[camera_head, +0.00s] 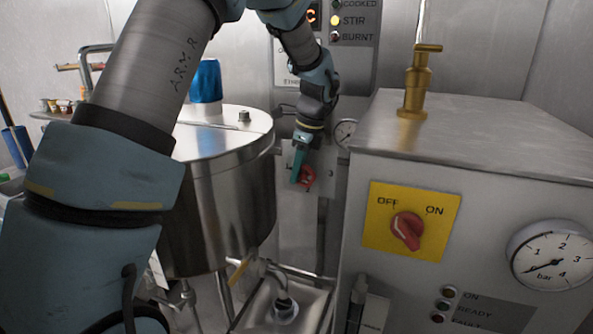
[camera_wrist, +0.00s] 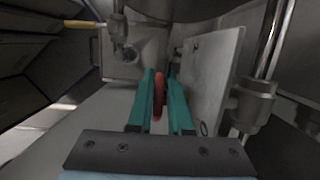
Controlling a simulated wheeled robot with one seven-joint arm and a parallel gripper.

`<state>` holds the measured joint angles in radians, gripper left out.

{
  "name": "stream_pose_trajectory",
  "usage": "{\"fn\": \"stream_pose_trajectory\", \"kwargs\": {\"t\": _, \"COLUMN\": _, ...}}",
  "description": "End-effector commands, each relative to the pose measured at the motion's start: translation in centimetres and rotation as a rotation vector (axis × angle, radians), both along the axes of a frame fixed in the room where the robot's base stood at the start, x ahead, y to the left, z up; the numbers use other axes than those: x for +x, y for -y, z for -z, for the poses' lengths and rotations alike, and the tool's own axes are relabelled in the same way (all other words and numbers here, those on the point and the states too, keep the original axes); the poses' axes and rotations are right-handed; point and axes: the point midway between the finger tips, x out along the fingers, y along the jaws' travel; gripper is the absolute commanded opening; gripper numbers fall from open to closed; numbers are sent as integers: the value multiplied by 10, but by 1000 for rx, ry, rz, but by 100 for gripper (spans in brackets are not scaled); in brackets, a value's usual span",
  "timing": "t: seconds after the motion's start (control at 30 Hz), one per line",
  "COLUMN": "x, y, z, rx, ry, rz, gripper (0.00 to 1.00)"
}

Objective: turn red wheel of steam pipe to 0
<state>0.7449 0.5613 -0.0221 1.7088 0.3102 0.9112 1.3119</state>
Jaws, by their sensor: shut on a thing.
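The red wheel (camera_head: 307,177) sits in front of a metal panel, between the steel kettle and the steam box. My gripper (camera_head: 298,172) reaches down to it, with its teal fingers at the wheel's left side. In the wrist view the red wheel (camera_wrist: 159,92) shows edge-on between the two teal fingers of my gripper (camera_wrist: 160,85), which are shut on it. The fingers hide part of the wheel in the head view. I cannot read any scale or 0 mark at the wheel.
A steel kettle (camera_head: 228,195) with a lid stands left of the wheel. The steam box (camera_head: 480,145) with a red OFF/ON knob (camera_head: 407,230) and a pressure gauge (camera_head: 551,260) stands at the right. A small gauge (camera_head: 345,132) is just right of my wrist. A vertical pipe (camera_wrist: 268,50) runs at the right in the wrist view.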

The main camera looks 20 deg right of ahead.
Motion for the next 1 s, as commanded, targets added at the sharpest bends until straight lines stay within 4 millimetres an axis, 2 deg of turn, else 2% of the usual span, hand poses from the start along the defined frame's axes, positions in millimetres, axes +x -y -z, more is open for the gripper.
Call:
{"fn": "stream_pose_trajectory", "kwargs": {"t": 0.2, "x": -3, "y": 1, "z": -2, "rx": 111, "ry": 88, "rz": 1, "gripper": 0}}
{"fn": "stream_pose_trajectory", "kwargs": {"t": 0.57, "x": -2, "y": 1, "z": -2, "rx": 127, "ry": 105, "rz": -1, "gripper": 0}}
{"fn": "stream_pose_trajectory", "kwargs": {"t": 0.6, "x": -2, "y": 1, "z": -2, "rx": 127, "ry": 105, "rz": -1, "gripper": 20}}
{"fn": "stream_pose_trajectory", "kwargs": {"t": 0.7, "x": -2, "y": 1, "z": -3, "rx": 127, "ry": 106, "rz": -1, "gripper": 30}}
{"fn": "stream_pose_trajectory", "kwargs": {"t": 1.0, "x": -2, "y": 3, "z": -5, "rx": 124, "ry": 107, "rz": 0, "gripper": 30}}
